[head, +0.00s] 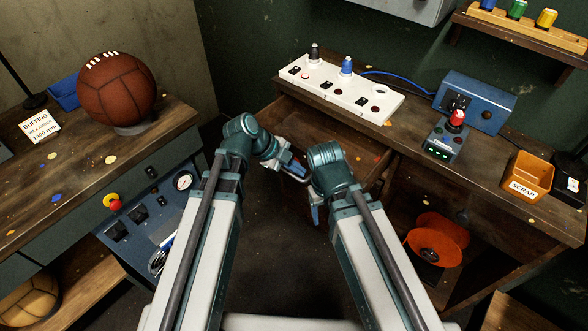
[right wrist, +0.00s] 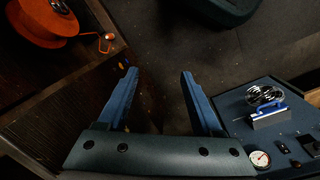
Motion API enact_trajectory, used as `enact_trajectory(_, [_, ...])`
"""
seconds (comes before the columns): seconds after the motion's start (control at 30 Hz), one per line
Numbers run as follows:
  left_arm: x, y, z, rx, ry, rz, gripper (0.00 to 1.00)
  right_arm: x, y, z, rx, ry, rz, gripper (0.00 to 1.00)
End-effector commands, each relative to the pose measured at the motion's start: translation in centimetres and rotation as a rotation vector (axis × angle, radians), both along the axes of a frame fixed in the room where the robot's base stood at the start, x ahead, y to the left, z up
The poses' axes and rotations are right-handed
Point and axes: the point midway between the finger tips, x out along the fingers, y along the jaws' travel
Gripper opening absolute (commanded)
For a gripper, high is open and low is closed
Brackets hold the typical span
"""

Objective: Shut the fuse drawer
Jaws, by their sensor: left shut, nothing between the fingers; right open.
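The fuse drawer (head: 318,130) is a dark wooden drawer that stands pulled out under the right-hand bench, below the white switch panel. Its inside shows from above; its front is largely hidden behind my arms. My left gripper (head: 300,174) is shut and empty, at the near side of the drawer; I cannot tell whether it touches it. My right gripper (head: 316,214) is lower and to the right, mostly hidden by its own arm. In the right wrist view its blue fingers (right wrist: 158,92) are apart with nothing between them.
The white switch panel (head: 340,88), a blue box (head: 474,102) and an orange scrap bin (head: 526,174) stand on the right bench. An orange reel (head: 438,240) sits under it. A brown ball (head: 116,90) rests on the left bench. Dark floor lies between the benches.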

Motion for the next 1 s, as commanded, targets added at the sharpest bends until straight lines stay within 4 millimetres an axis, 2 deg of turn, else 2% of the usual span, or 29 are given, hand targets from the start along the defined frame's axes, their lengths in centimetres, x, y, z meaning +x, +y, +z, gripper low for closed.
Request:
enact_trajectory(0.33, [0.1,-0.1,0.0,0.000,0.000,0.000,0.00,0.0,0.0,0.0,0.000,0.000,0.000,0.67])
enact_trajectory(0.47, [1.2,-0.8,0.0,0.000,0.000,0.000,0.00,0.0,0.0,0.0,0.000,0.000,0.000,0.67])
enact_trajectory(0.8, [8.2,-5.7,0.0,0.000,-0.001,-0.002,0.00,0.0,0.0,0.0,0.000,0.000,0.000,0.67])
enact_trajectory(1.0, [11.6,-8.2,0.0,0.000,-0.001,-0.001,0.00,0.0,0.0,0.0,0.000,0.000,0.000,0.67])
